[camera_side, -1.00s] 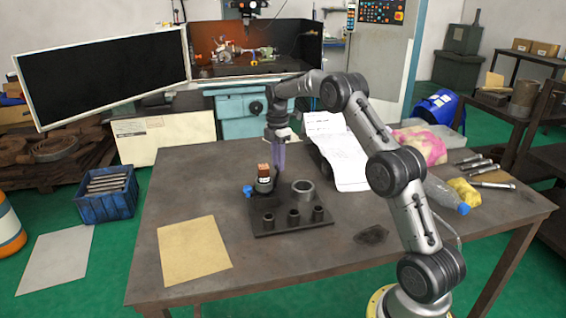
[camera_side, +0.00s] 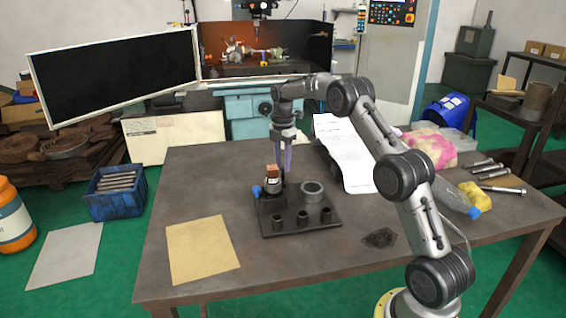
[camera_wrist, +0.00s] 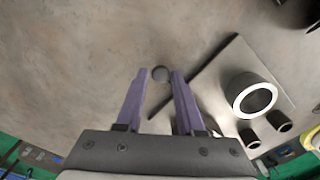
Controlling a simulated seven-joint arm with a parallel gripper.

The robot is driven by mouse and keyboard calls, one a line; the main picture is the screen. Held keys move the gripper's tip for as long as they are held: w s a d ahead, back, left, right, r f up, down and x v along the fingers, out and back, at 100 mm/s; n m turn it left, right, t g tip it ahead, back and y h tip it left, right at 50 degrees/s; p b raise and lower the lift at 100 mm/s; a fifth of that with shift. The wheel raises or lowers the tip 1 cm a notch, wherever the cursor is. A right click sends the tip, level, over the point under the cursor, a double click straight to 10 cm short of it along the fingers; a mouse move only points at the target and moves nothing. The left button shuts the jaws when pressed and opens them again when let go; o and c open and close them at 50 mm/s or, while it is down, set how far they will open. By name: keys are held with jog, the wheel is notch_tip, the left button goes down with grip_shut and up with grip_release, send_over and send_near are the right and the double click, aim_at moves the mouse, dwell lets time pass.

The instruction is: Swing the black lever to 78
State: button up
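A chuck unit (camera_side: 272,188) with a brown block (camera_side: 273,174) on top and a blue knob (camera_side: 256,191) at its left stands on a dark base plate (camera_side: 290,232). My gripper (camera_side: 287,172) points down just behind and right of the chuck in the side view. In the wrist view my gripper (camera_wrist: 158,73) has its two purple fingers apart. The lever's shaft and any scale marks cannot be made out.
A grey ring (camera_side: 313,190) stands right of the chuck, and three small bushings (camera_side: 303,218) stand along the plate's front. A tan sheet (camera_side: 202,250) lies at left, white papers (camera_side: 343,150) behind. The table's front middle is mostly clear.

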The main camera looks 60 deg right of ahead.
aim_at(283, 167)
jog(key=shift+o, duration=1.2)
notch_tip(283, 167, up, 14)
jog(key=shift+f, duration=0.1)
